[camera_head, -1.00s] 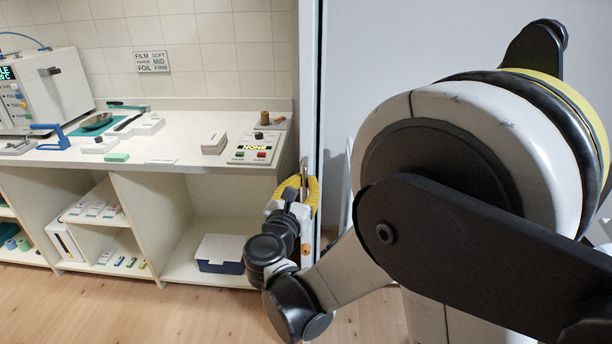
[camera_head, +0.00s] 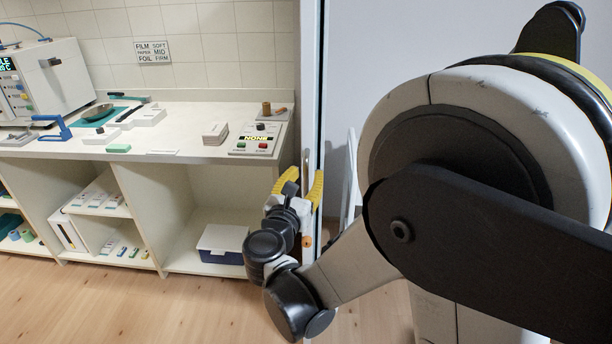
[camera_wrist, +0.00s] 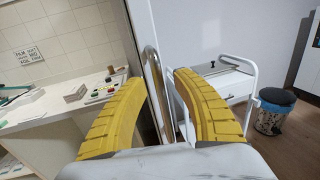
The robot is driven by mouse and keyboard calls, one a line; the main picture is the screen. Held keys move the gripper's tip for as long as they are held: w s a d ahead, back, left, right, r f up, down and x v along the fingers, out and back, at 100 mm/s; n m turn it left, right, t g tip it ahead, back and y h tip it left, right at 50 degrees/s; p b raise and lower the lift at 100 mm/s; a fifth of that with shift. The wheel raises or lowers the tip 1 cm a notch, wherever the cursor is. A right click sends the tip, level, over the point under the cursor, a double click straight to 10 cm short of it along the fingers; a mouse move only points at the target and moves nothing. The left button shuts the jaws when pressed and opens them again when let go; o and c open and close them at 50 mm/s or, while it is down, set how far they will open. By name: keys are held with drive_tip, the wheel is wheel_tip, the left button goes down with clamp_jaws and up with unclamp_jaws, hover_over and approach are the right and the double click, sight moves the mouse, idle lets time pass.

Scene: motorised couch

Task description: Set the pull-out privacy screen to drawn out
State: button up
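The privacy screen (camera_head: 311,80) shows in the head view as a tall, narrow upright edge between the tiled bench area and the plain wall. A vertical metal bar handle (camera_wrist: 154,85) is on it, and it also shows in the head view (camera_head: 306,165). My gripper (camera_wrist: 160,80) is open, with its yellow fingers on either side of the handle; I see a gap at the right finger. Contact at the left finger is hard to tell. In the head view my gripper (camera_head: 305,178) is low on the screen's edge.
A white bench (camera_head: 185,148) with a control box (camera_head: 254,140) and open shelves stands left of the screen. A blue and white box (camera_head: 222,243) sits on a lower shelf. In the wrist view, a white trolley (camera_wrist: 228,82) and a bin (camera_wrist: 272,112) stand to the right.

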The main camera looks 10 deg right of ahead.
drive_tip(key=v, duration=1.1)
drive_tip(key=shift+s+a, duration=0.2)
drive_tip(key=shift+s, duration=0.1)
